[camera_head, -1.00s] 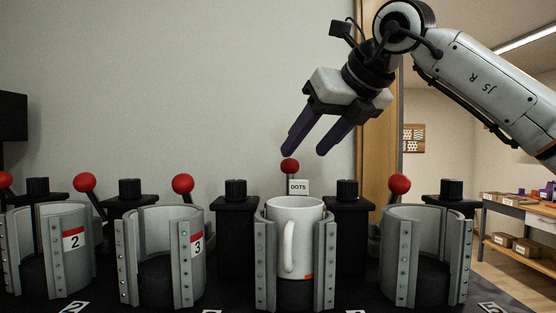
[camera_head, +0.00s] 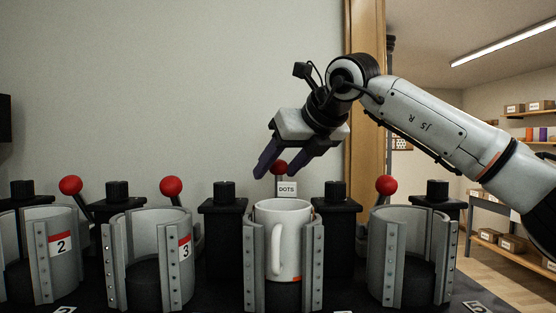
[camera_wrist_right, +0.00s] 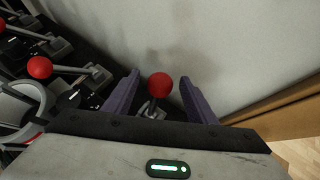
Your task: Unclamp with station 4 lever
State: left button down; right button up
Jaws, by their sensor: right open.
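The lever at the middle station, between the clamps marked 3 and 5, has a red ball knob (camera_head: 279,168) behind a small DOTS sign (camera_head: 286,189). The knob also shows in the right wrist view (camera_wrist_right: 160,86). A white mug (camera_head: 290,235) stands upright between the grey clamp jaws (camera_head: 312,262) there, handle toward me. My right gripper (camera_head: 277,173) is open, its purple fingers pointing down on either side of the knob. In the wrist view the knob lies between the fingers (camera_wrist_right: 161,95), with a gap on both sides. My left gripper is out of view.
Neighbouring red knobs stand at the left (camera_head: 172,186) and right (camera_head: 386,185). Empty clamps marked 2 (camera_head: 60,250) and 3 (camera_head: 180,255) stand to the left, another clamp (camera_head: 408,260) to the right. A plain wall (camera_wrist_right: 250,45) is close behind the levers.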

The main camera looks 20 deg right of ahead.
jog(key=c, duration=0.9)
jog(key=shift+o, duration=0.2)
jog(key=shift+s+a+f+b, duration=0.15)
jog(key=shift+s+b, duration=0.2)
jog(key=shift+b, duration=0.15)
jog(key=shift+s+a+b, duration=0.1)
jog(key=shift+s+b, duration=0.3)
jog(key=shift+s, duration=0.1)
jog(key=shift+s+a, duration=0.1)
jog(key=shift+s, duration=0.15)
